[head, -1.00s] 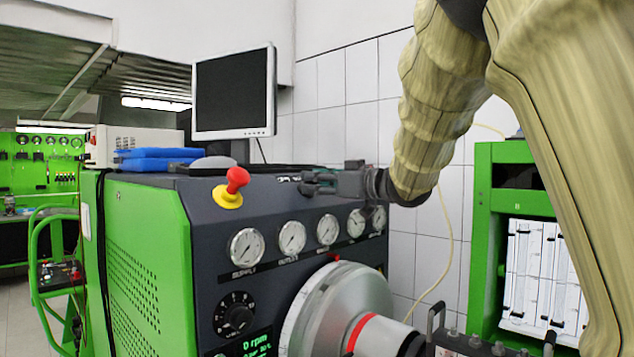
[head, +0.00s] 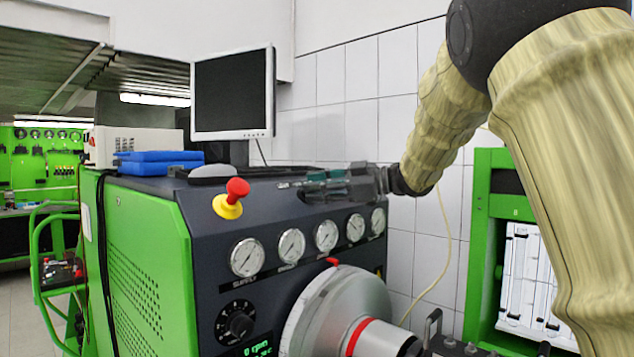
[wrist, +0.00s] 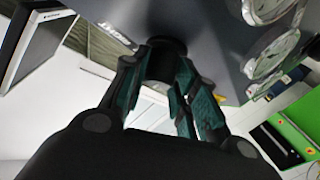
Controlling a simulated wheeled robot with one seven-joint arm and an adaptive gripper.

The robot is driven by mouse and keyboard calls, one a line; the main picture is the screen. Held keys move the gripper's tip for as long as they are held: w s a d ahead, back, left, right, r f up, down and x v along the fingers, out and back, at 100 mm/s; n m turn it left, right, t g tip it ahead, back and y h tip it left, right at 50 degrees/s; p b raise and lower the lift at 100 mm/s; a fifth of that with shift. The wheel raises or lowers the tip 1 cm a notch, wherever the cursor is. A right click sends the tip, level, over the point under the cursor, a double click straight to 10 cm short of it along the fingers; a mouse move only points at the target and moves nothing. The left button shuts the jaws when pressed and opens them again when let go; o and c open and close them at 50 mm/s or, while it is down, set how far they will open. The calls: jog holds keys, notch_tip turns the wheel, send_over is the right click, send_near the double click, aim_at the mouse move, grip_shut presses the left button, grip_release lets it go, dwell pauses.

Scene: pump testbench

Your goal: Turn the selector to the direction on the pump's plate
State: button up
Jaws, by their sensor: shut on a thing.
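The selector, a dark round knob (wrist: 165,58), stands out from the dark panel in the wrist view. My gripper (wrist: 161,70) has its green-padded fingers on either side of it and is shut on it. The direction the knob points cannot be told. No direction mark on a plate can be read.
A row of gauges (head: 290,246) runs under my gripper. A red and yellow stop button (head: 231,198) is left of it. A black dial (head: 236,324) sits lower left. The monitor (head: 233,94) stands behind, and a green cabinet (head: 490,230) is at right.

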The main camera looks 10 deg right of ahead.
jog(key=shift+w+d+r+n+g+p, duration=0.1)
jog(key=shift+n+g+p, duration=0.25)
jog(key=shift+n+g, duration=0.8)
jog(key=shift+n, duration=0.45)
jog(key=o, duration=1)
jog(key=v, duration=1.2)
